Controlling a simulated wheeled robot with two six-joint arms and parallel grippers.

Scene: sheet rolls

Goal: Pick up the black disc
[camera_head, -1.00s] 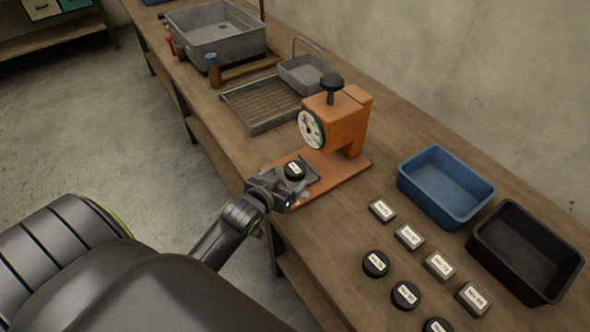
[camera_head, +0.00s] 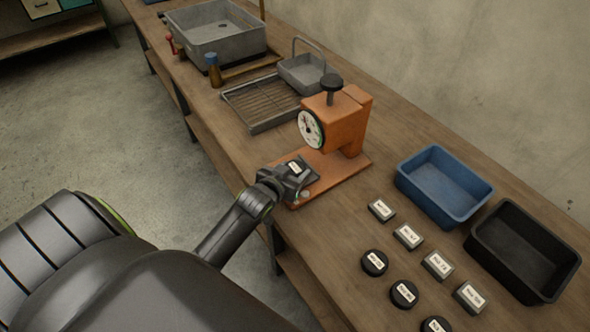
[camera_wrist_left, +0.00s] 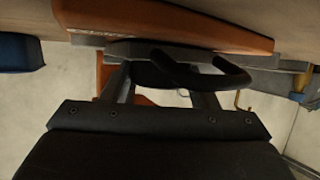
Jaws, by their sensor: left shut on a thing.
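A black disc (camera_head: 294,167) with a white label sits at the front of the orange press, over its grey plate (camera_head: 309,176). My left gripper (camera_head: 289,174) reaches in from the left and is shut on this disc. In the left wrist view, dark material (camera_wrist_left: 155,76) shows between the two fingers, close under the orange base (camera_wrist_left: 190,30). The fingers hide part of the disc, and I cannot tell whether it is clear of the plate. More black discs (camera_head: 404,293) with white labels lie on the table at the lower right. My right gripper is not in view.
The orange press (camera_head: 338,125) with dial and black knob rises just behind the gripper. Several grey labelled blocks (camera_head: 437,264), a blue bin (camera_head: 443,190) and a black bin (camera_head: 521,254) stand to the right. A grey rack (camera_head: 262,104) and basin (camera_head: 215,40) stand farther back.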

